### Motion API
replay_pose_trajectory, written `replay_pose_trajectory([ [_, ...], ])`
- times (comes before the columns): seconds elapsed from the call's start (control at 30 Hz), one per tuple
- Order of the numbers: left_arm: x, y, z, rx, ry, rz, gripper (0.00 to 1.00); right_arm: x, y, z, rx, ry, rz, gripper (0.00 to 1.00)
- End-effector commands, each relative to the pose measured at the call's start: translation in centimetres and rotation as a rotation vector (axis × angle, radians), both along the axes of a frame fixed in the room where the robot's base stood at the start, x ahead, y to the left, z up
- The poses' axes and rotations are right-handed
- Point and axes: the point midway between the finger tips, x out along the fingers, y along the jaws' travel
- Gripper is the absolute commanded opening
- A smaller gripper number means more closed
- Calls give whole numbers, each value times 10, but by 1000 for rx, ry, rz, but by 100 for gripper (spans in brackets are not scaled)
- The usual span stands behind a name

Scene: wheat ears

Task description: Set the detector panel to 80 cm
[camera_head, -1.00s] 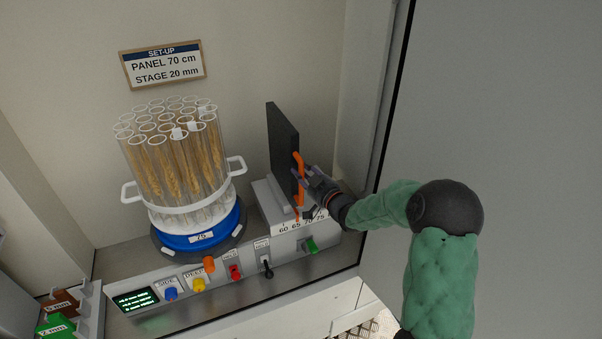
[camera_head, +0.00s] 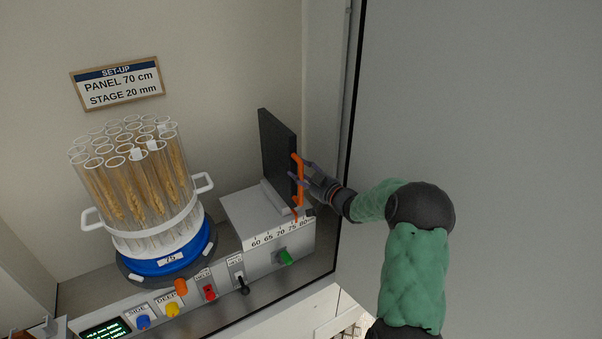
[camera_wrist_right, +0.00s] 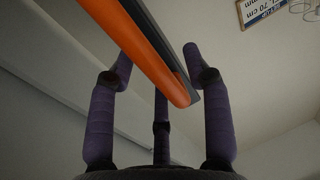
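The dark detector panel (camera_head: 279,160) stands upright on a grey block beside the wheat tubes. An orange handle (camera_head: 299,180) runs along its right edge. Below it, an orange pointer (camera_head: 297,216) sits between 75 and 80 on the scale (camera_head: 280,233), nearer 75. My right gripper (camera_head: 303,170) is at the handle from the right. In the right wrist view its fingers (camera_wrist_right: 157,70) are spread, with the handle (camera_wrist_right: 140,45) passing between them; firm contact cannot be made out. My left gripper is not in view.
Tubes of wheat ears (camera_head: 132,180) stand on a blue round stage (camera_head: 170,257) to the left. Coloured knobs and a black lever (camera_head: 243,285) line the front. The wall sign (camera_head: 117,83) reads panel 70 cm, stage 20 mm. A grey wall (camera_head: 500,150) is right.

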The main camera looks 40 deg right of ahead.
Motion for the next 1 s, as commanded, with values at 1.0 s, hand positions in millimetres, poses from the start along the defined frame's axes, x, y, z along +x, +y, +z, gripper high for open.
replay_pose_trajectory([
  [1.0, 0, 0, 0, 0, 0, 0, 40, -111, 2, 0, -1, 0, -2, 51],
])
